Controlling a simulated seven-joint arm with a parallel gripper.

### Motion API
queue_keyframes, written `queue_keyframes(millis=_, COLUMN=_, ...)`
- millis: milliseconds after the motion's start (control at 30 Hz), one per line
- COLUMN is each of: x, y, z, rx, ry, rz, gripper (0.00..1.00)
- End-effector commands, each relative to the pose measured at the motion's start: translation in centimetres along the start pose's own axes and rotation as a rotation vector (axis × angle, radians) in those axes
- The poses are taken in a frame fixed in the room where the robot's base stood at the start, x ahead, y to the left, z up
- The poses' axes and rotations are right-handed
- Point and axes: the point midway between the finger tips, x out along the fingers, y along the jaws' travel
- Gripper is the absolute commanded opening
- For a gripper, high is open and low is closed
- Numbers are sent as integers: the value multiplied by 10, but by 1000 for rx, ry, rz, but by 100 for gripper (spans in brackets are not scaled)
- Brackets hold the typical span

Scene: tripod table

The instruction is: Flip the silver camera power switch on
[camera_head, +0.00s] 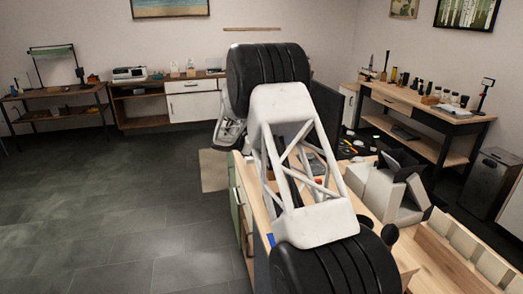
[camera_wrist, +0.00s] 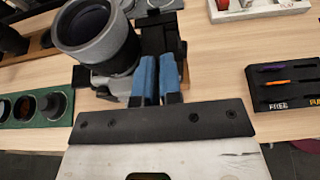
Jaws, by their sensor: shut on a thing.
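The silver camera (camera_wrist: 118,80) is at the upper left of the wrist view, with its large grey lens (camera_wrist: 95,32) tilted up towards the view. My gripper (camera_wrist: 158,62) has two blue fingers close together at the camera's right side, shut on a part of it with a narrow gap between them. The power switch cannot be made out; the fingers hide that spot. Black parts stand just behind the fingertips. In the head view my arm covers the camera and the gripper.
A green holder with round lenses (camera_wrist: 40,106) lies at the left of the wrist view. A black tray marked FREE (camera_wrist: 284,86), with pens, is at the right. A white tray (camera_wrist: 258,8) is at the top. Bare wooden tabletop (camera_wrist: 215,75) lies between.

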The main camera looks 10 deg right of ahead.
Motion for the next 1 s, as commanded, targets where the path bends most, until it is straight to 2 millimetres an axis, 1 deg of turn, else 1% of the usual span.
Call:
queue_keyframes(millis=167, x=0, y=-1, z=0, rx=14, ry=0, rz=6, gripper=0)
queue_keyframes(millis=367, x=0, y=-3, z=0, rx=73, ry=0, rz=30, gripper=0)
queue_keyframes(millis=1000, x=2, y=-18, z=-5, rx=472, ry=0, rz=197, gripper=0)
